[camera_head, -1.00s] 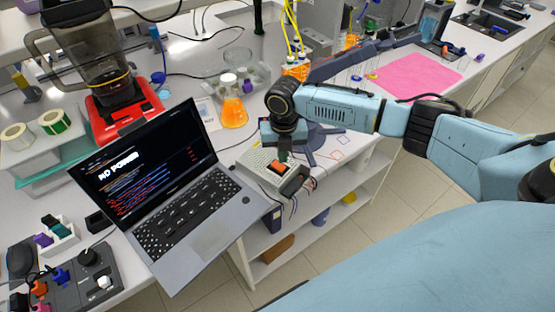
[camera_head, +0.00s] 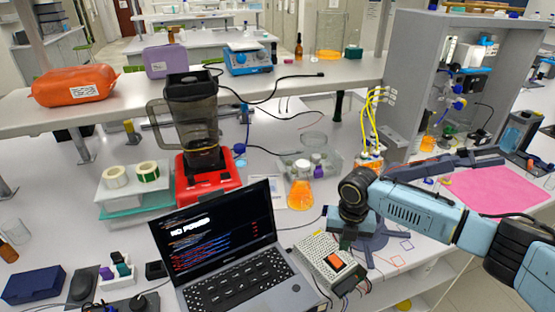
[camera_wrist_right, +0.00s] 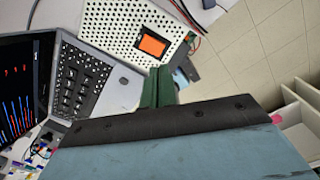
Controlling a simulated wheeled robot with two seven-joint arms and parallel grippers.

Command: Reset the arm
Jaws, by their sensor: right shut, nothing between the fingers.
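My right arm (camera_head: 413,207) comes in from the right. Its gripper (camera_head: 344,242) points down just behind a perforated power supply box (camera_head: 315,252) with an orange switch (camera_head: 334,262). In the wrist view the green fingers (camera_wrist_right: 159,87) are shut and empty beside the box (camera_wrist_right: 110,25), close to its switch (camera_wrist_right: 152,44); I cannot tell if they touch the box. A dark grey-blue base with splayed feet (camera_head: 374,240) stands behind my wrist, partly hidden. A similar dark bar (camera_head: 465,160) lies further back. My left gripper is out of view.
An open laptop (camera_head: 240,285) reading "NO POWER" stands left of the box. A red blender (camera_head: 207,180), an orange flask (camera_head: 300,193) and a pink mat (camera_head: 495,188) are further back. A grey cabinet (camera_head: 410,80) stands at the back right. Wires hang off the front edge.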

